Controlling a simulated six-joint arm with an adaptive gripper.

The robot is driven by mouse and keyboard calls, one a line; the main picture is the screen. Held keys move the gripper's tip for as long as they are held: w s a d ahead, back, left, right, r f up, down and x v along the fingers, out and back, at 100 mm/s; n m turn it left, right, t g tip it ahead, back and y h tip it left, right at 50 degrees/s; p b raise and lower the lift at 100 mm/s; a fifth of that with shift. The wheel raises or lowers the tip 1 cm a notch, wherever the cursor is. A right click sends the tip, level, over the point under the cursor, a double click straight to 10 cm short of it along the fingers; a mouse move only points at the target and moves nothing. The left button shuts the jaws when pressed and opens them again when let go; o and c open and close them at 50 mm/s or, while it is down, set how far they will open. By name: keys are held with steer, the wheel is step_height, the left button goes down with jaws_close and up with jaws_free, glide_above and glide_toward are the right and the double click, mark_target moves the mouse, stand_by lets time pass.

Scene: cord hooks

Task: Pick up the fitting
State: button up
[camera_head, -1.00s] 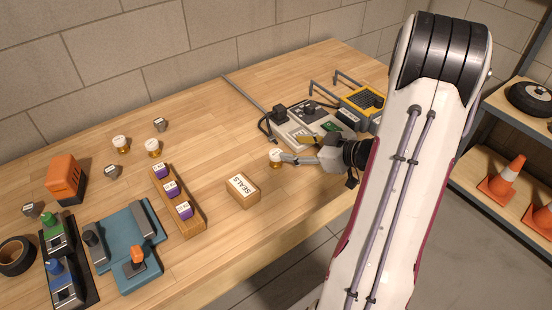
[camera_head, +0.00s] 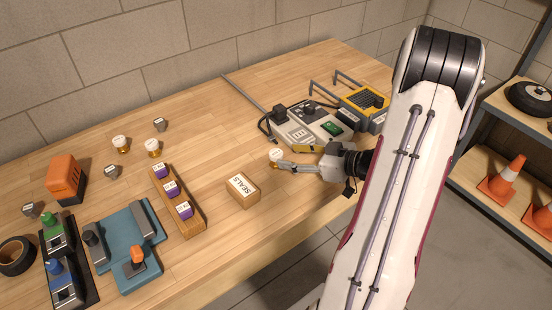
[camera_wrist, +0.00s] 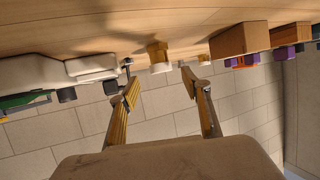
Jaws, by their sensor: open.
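A small brass fitting with a white labelled cap (camera_head: 275,155) stands upright on the workbench. My gripper (camera_head: 286,158) is low over the bench, to the right of the fitting, with its fingers pointing left towards it. In the wrist view, which looks upside down, the brass fitting (camera_wrist: 158,57) is ahead of the gap between the two fingertips of my open gripper (camera_wrist: 160,77). Nothing is held. Two similar white-capped fittings, one (camera_head: 121,143) and another (camera_head: 153,147), stand at the back left.
A grey device with a green panel (camera_head: 300,128) lies close behind my gripper. A wooden SEALS box (camera_head: 242,189) is in front left of the fitting. A wooden rack with purple pieces (camera_head: 191,219) lies further left. Bare bench lies left of the fitting.

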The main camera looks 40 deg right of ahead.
mark_target(281, 155)
steer(key=shift+w+a+f, duration=0.15)
steer(key=shift+w, duration=0.25)
steer(key=shift+w, duration=0.1)
steer(key=shift+x, duration=2.5)
steer(key=shift+a+f, duration=0.1)
steer(key=shift+c, duration=0.4)
steer(key=c, duration=1.2)
